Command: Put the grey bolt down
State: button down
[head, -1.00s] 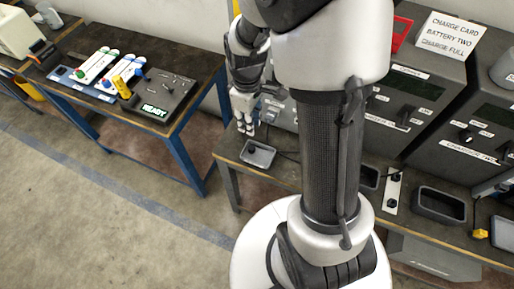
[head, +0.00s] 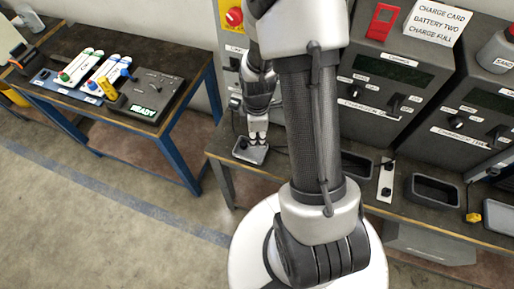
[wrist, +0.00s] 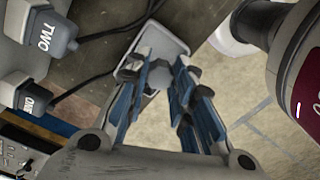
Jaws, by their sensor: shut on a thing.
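My gripper (wrist: 157,68) is shut on the grey bolt (wrist: 160,76), which shows as a pale grey head between the blue-padded fingers in the wrist view. The lower part of the bolt is hidden. A small grey tray (wrist: 173,46) lies just beyond and under the fingertips. In the head view my gripper (head: 258,136) is pointing down over this tray (head: 251,157) at the left end of the bench. I cannot tell whether the bolt touches the tray floor.
Plugs marked TWO (wrist: 45,38) and ONE (wrist: 25,97), with black cables, are left of my gripper in the wrist view. Grey charger units (head: 385,75) stand along the bench. A dark bin (head: 437,190) is at right. A blue-legged table (head: 190,100) stands apart at left.

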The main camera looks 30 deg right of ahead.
jog(key=shift+f+b, duration=0.75)
jog(key=shift+f, duration=2.25)
jog(key=shift+f, duration=0.1)
jog(key=shift+f, duration=0.15)
jog(key=c, duration=1.4)
grip_release()
jog(key=shift+o, duration=0.2)
jog(key=shift+r, duration=0.2)
